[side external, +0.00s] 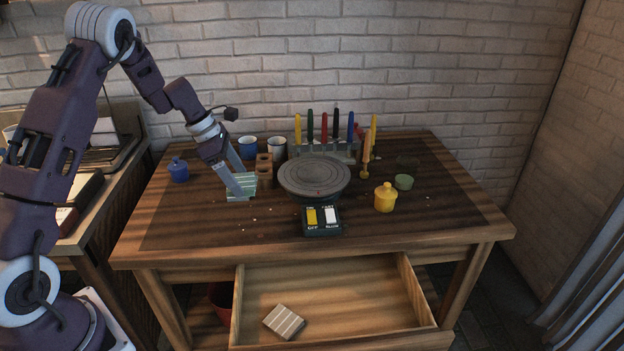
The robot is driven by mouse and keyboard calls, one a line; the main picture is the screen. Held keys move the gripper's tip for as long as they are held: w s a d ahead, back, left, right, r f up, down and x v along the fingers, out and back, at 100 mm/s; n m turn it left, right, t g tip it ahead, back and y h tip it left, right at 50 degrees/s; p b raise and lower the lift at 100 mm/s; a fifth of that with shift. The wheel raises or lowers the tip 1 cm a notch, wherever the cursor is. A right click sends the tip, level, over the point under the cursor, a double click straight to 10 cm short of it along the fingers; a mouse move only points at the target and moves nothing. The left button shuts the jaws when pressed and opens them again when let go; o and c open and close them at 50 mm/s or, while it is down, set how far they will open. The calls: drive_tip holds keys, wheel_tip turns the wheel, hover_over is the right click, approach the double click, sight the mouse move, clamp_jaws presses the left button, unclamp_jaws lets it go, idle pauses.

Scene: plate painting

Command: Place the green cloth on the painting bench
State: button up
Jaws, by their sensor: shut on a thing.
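The green cloth (245,182) is a small, pale green striped piece. It is at the surface of the wooden painting bench (400,225), left of the turntable; I cannot tell whether it lies flat on the top or is slightly raised. My gripper (239,188) reaches down from the upper left and is shut on the green cloth, and its fingers hide part of it.
A grey turntable (314,176) with a switch box (322,220) stands mid-bench. Wooden blocks (264,170) and mugs (277,148) are close behind my gripper. Yellow (385,198) and blue (178,170) jars stand apart.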

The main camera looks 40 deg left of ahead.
sight(244, 230)
drive_tip(key=shift+s+a, duration=0.55)
drive_tip(key=shift+a, duration=0.2)
wheel_tip(244, 230, down, 15)
drive_tip(key=shift+r, duration=0.1)
drive_tip(key=o, duration=1.3)
drive_tip(key=shift+f, duration=0.2)
